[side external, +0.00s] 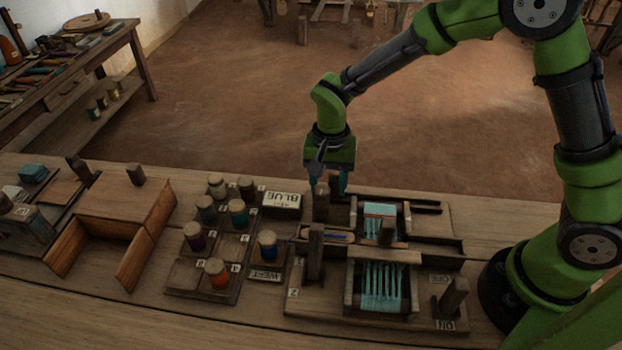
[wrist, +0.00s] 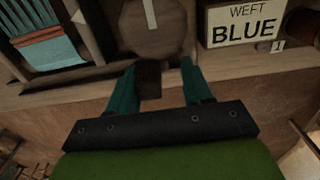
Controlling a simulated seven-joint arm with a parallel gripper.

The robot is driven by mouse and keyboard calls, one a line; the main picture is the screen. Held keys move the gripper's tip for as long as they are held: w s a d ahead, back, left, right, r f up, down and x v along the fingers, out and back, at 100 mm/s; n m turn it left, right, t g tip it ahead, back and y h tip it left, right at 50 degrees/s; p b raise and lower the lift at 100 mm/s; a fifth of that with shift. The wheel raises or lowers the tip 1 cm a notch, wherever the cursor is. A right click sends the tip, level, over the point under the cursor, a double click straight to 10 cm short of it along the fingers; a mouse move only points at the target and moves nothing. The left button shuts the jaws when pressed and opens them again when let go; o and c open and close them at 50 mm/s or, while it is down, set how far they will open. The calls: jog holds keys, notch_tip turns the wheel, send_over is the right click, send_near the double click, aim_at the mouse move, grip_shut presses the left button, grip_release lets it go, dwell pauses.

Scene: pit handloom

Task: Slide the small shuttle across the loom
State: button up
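The loom (side external: 430,322) stands on the bench with blue warp threads (side external: 383,287). A small slim bluish-grey piece, apparently the shuttle (side external: 333,237), lies in the cross channel at its left end. My gripper (side external: 330,188) points down at the loom's back left, behind a wooden post (side external: 321,204). In the wrist view, its two teal fingers (wrist: 157,84) are apart. A dark block (wrist: 148,79) shows between them, close to the left finger, with a gap to the right one. I cannot tell whether it touches. The shuttle is not clear in the wrist view.
A BLUE weft sign (side external: 283,200) and a rack of spools (side external: 204,280) stand left of the loom. Upright posts (side external: 315,252) and a lever (side external: 453,297) rise from the loom. A wooden box (side external: 125,215) is farther left.

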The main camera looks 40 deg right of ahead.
jog(key=shift+a, duration=0.1)
jog(key=shift+s+d, duration=0.25)
jog(key=shift+d, duration=0.05)
dwell(0.4)
jog(key=shift+o, duration=0.8)
jog(key=shift+r, duration=3.3)
